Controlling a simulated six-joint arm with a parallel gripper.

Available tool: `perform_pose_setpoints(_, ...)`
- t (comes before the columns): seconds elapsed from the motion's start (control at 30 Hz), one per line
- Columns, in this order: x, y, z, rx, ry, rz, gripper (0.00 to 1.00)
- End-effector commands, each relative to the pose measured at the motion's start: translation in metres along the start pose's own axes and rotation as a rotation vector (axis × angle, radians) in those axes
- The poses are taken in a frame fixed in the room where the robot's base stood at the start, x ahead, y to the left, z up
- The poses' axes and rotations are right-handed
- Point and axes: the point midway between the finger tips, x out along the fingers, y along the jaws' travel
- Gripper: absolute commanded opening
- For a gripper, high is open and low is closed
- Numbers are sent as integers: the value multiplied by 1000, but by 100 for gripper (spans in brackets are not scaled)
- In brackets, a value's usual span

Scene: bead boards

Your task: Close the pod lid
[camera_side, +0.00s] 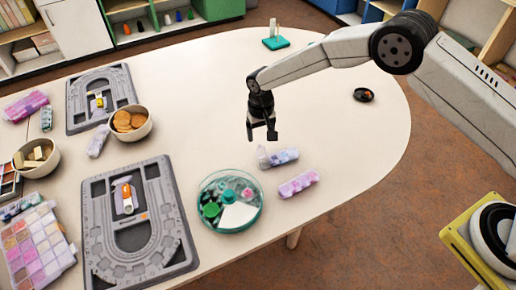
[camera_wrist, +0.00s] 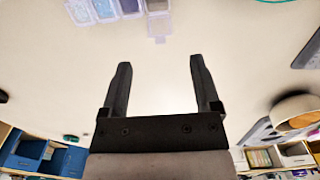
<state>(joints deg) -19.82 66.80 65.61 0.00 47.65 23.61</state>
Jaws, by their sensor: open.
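A strip of small clear pods with purple and blue contents (camera_side: 284,156) lies on the table near its middle. At its left end a clear lid (camera_side: 263,156) stands open. In the wrist view the strip (camera_wrist: 105,10) is at the top edge, partly cut off. There the translucent open lid (camera_wrist: 160,28) sticks out from the end pod toward my gripper. My gripper (camera_side: 261,138) points down above the table, just behind the open lid in the side view. In the wrist view its fingers (camera_wrist: 160,62) are wide apart with nothing between them, and they appear clear of the lid.
A second pod strip (camera_side: 298,183) lies in front of the first. A round teal-rimmed tray (camera_side: 259,211) is at the front left. Grey bead boards (camera_side: 180,238) and bowls (camera_side: 148,128) stand farther left. The table behind and right of my gripper is mostly clear.

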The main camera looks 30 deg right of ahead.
Motion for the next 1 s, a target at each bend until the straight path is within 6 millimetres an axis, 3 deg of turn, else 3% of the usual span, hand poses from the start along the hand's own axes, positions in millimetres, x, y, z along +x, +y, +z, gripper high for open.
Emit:
perform_pose_setpoints(0.27,6,0,0,-1,0,0,80)
perform_pose_setpoints(1.0,74,0,0,-1,0,-1,80)
